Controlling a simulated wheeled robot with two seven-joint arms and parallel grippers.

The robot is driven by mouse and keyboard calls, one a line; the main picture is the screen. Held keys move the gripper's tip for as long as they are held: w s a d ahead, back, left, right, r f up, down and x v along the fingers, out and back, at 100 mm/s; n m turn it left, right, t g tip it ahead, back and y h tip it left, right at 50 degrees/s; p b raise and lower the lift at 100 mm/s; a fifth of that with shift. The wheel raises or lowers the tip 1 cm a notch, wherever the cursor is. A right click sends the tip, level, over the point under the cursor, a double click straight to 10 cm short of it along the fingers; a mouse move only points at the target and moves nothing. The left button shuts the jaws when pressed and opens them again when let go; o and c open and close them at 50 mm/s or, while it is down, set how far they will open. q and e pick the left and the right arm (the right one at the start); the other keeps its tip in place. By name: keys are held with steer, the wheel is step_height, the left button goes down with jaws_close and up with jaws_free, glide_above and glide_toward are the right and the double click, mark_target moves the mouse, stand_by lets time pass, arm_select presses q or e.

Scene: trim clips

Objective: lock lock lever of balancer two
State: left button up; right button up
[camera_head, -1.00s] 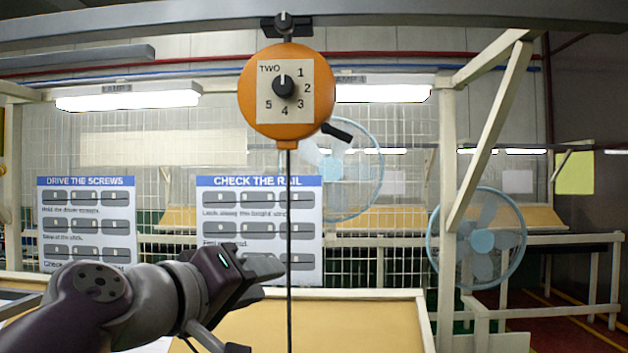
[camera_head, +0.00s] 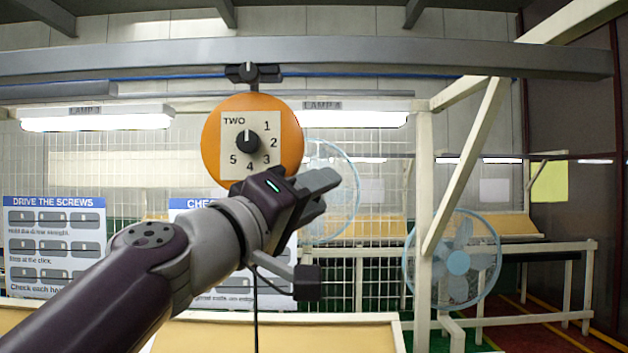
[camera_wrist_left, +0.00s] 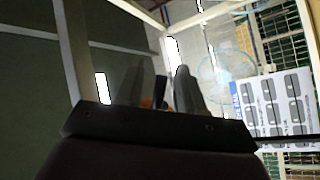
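Balancer two (camera_head: 212,150) is an orange disc hanging from the overhead beam. Its plate reads TWO, with numbers 1 to 5 around a black knob (camera_head: 247,141). My left gripper (camera_head: 326,190) is raised just below and right of the disc, covering its lower edge. The black lock lever, at the disc's lower right before, is hidden behind my gripper in the head view. In the left wrist view the two fingers (camera_wrist_left: 164,78) stand apart, with a small dark piece (camera_wrist_left: 160,93), possibly the lever, and a bit of orange seen between them. Contact cannot be told. My right gripper is out of view.
A grey beam (camera_head: 400,58) runs across above the balancer. A pale post with a diagonal brace (camera_head: 466,165) stands to the right, near a blue fan (camera_head: 457,262). Instruction boards, including one on screws (camera_head: 52,245), hang on the mesh behind.

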arm_select(q)
jaws_close()
steer(key=n+t+b, duration=0.1)
steer(key=b, duration=0.1)
steer(key=n+b, duration=0.1)
steer(key=b, duration=0.1)
steer(key=shift+d+f+t, duration=0.15)
steer(key=shift+f+t, duration=0.05)
steer(key=shift+t, duration=0.2)
steer(key=shift+w+r+n+b, duration=0.1)
steer(key=shift+r+n+b, duration=0.1)
steer(key=shift+n+b, duration=0.15)
steer(key=shift+r, duration=0.2)
jaws_free()
